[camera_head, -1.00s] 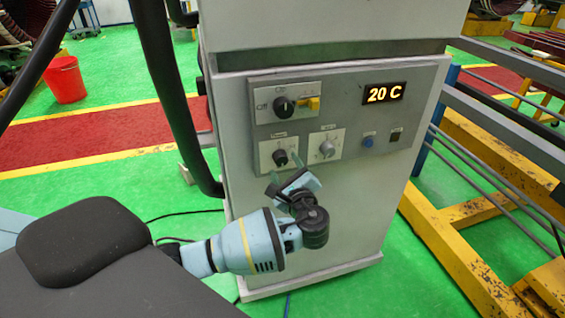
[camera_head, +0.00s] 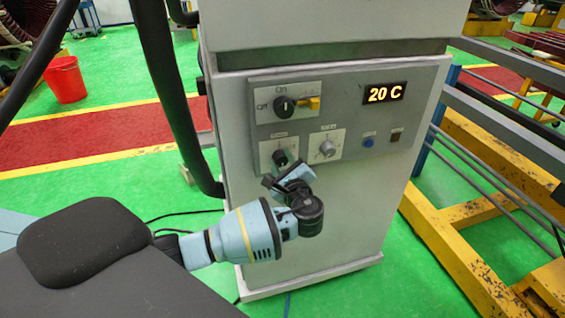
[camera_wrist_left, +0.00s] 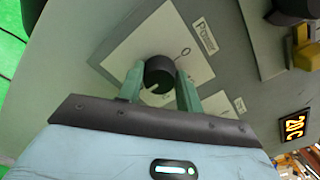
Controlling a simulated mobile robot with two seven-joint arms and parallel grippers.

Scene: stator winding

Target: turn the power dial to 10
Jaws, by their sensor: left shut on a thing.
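The power dial (camera_head: 280,157) is a small black knob on a white plate, low on the left of the cabinet's grey panel. In the left wrist view the dial (camera_wrist_left: 159,74) sits between two green fingers, beside the label "Power". A pale mark shows on its lower left edge; the reading is too small to tell. My left gripper (camera_wrist_left: 160,82) is shut on the dial, one finger on each side. In the head view the gripper (camera_head: 284,166) is in front of the dial and hides its lower part. My right gripper is out of view.
A grey knob (camera_head: 327,148) is right of the power dial. A large black switch (camera_head: 284,105) with a yellow piece (camera_head: 313,103) is above. The display (camera_head: 383,93) reads 20 C. A blue button (camera_head: 368,142) is further right. A yellow frame (camera_head: 480,205) stands right of the cabinet.

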